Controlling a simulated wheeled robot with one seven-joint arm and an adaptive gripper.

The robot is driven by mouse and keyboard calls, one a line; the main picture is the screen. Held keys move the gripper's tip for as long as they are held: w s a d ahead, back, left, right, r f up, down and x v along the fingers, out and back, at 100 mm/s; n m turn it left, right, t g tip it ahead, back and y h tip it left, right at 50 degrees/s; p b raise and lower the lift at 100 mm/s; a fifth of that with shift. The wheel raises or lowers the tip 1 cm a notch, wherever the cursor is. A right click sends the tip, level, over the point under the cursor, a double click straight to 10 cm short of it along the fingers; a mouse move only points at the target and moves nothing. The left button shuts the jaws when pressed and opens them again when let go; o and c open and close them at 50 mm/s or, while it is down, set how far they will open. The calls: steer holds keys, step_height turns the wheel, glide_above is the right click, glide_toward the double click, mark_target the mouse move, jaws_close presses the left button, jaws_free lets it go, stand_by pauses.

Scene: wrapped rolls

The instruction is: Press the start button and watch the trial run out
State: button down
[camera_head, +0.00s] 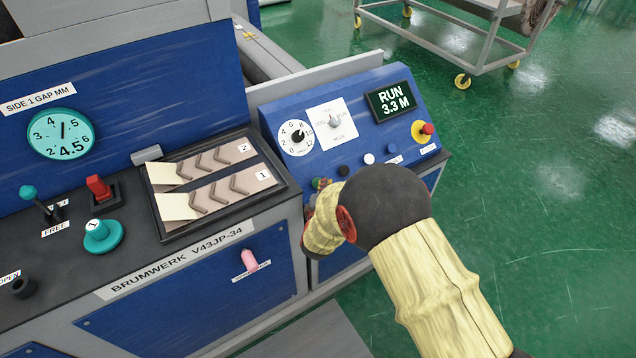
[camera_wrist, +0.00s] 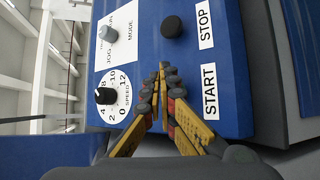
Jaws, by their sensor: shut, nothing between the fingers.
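The sloped blue control panel (camera_head: 350,125) stands at the machine's right end. Its display (camera_head: 390,100) reads "RUN 3.3 M". In the wrist view, my gripper (camera_wrist: 167,72) is shut and empty, its fingertips over the panel beside the START label (camera_wrist: 209,90). The start button is not visible there; the fingers cover the spot beside its label. I cannot tell if the tips touch it. A dark button (camera_wrist: 172,26) sits beside the STOP label (camera_wrist: 204,25). In the head view, my arm hides most of the gripper at the panel's lower left.
The panel also bears a speed dial (camera_head: 297,137), a mode knob (camera_head: 334,120), a white button (camera_head: 369,158) and a red button on yellow (camera_head: 427,130). Left are a gauge (camera_head: 61,133), a tray (camera_head: 280,205) of numbered samples and a red switch (camera_head: 98,188). A cart (camera_head: 490,40) stands behind.

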steer(key=r+p, duration=0.1)
steer(key=s+d+r+p, duration=0.1)
steer(key=s+r+p, duration=0.1)
steer(key=shift+s+d+r+p, duration=0.25)
steer(key=shift+d+r+p, duration=0.1)
steer(key=shift+d, duration=0.05)
stand_by(0.7)
